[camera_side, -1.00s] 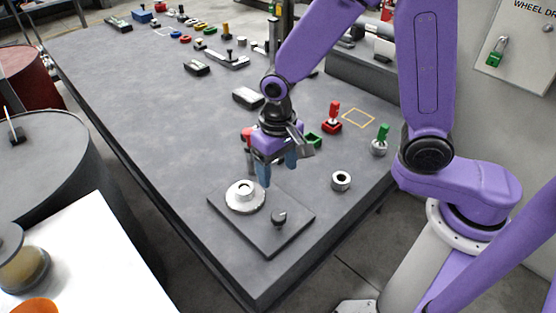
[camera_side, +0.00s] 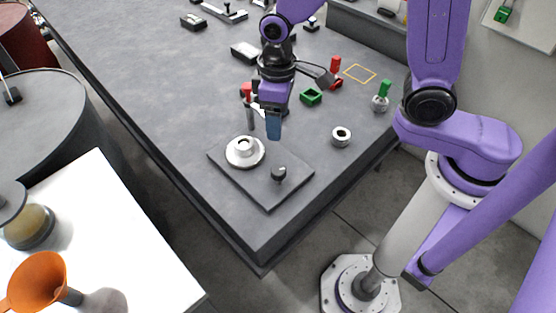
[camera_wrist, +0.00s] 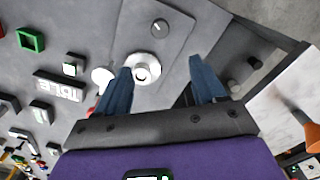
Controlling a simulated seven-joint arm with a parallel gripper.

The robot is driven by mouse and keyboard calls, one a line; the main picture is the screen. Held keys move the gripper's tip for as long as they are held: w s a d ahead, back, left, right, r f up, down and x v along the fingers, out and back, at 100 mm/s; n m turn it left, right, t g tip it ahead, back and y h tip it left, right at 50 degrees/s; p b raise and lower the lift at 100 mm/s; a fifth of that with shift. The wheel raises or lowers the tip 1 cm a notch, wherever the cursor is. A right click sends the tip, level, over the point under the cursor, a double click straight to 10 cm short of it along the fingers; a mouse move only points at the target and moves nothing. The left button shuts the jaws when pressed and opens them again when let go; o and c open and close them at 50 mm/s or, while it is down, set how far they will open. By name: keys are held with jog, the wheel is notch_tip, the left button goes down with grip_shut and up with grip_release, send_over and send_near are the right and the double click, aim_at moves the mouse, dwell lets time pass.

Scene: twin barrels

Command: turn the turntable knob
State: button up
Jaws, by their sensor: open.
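The turntable has a dark square base plate (camera_side: 268,200) near the table's front corner. A silver disc (camera_side: 244,153) with a raised hub stands on its left part, and a small black knob (camera_side: 279,174) on its right part. My gripper (camera_side: 273,135) is above the plate's far edge, behind the knob and apart from it. In the wrist view my gripper (camera_wrist: 160,67) is open and empty, its blue fingers spread wide. The silver disc (camera_wrist: 145,68) shows between the fingers. The knob (camera_wrist: 160,27), with a pale pointer mark, lies beyond the fingertips.
A grey ring (camera_side: 341,137) stands right of the plate. A green square ring (camera_side: 311,97), a red-handled piece (camera_side: 335,72) and a green-handled piece (camera_side: 381,96) stand farther back. A red-topped post (camera_side: 247,98) is close to my gripper's left. The front table corner is clear.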

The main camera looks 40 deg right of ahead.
aim_at(278, 170)
notch_tip(278, 170, down, 18)
jog(key=n, duration=1)
jog(key=shift+s+r+n, duration=0.1)
jog(key=shift+r+n, duration=0.15)
jog(key=shift+n, duration=0.15)
jog(key=shift+c, duration=0.4)
jog(key=c, duration=1)
